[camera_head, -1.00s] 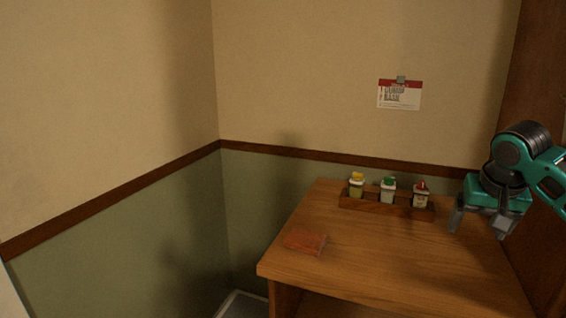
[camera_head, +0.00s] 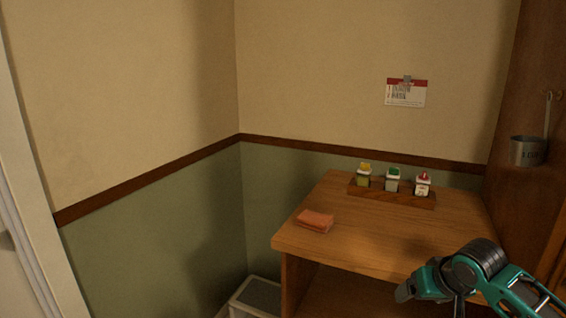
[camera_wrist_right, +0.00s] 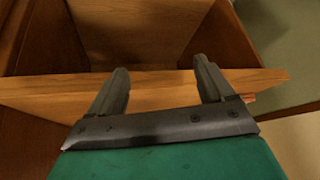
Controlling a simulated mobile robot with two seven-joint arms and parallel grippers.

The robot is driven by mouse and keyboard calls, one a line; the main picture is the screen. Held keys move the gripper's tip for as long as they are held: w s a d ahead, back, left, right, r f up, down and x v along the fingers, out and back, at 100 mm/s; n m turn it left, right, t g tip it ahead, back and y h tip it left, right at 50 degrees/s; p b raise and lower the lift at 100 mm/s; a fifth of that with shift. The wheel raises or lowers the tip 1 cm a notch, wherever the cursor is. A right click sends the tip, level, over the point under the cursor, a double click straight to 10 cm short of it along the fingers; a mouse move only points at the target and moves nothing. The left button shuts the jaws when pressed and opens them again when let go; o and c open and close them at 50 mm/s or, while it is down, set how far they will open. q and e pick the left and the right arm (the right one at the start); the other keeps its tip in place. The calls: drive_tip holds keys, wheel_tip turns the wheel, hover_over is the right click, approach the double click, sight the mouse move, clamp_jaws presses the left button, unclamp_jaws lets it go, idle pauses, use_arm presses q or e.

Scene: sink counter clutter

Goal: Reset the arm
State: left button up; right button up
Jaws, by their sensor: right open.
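My right arm comes in from the lower right of the head view, with its teal and black wrist in front of the wooden counter (camera_head: 400,232). In the right wrist view the right gripper (camera_wrist_right: 160,82) has its two dark fingers spread wide with nothing between them. The fingers stand over the edge of a wooden surface, with an open wooden compartment beyond. In the head view the fingers are mostly hidden by the wrist. My left gripper is not in view.
A metal cup (camera_head: 529,151) hangs on the right wooden panel. A grey-topped bin (camera_head: 259,293) stands on the floor left of the counter.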

drive_tip(key=s+a+f+n+t+y, duration=0.25)
drive_tip(key=s+a+f, duration=0.55)
drive_tip(key=a+f, duration=0.4)
drive_tip(key=s+a+f+n+t, duration=0.1)
drive_tip(key=s+f, duration=0.3)
drive_tip(key=s, duration=0.8)
drive_tip(key=shift+s+a+f+t+h, duration=0.2)
drive_tip(key=shift+s+a+t+h, duration=0.2)
drive_tip(key=shift+a+t, duration=0.25)
drive_tip(key=shift+n, duration=0.25)
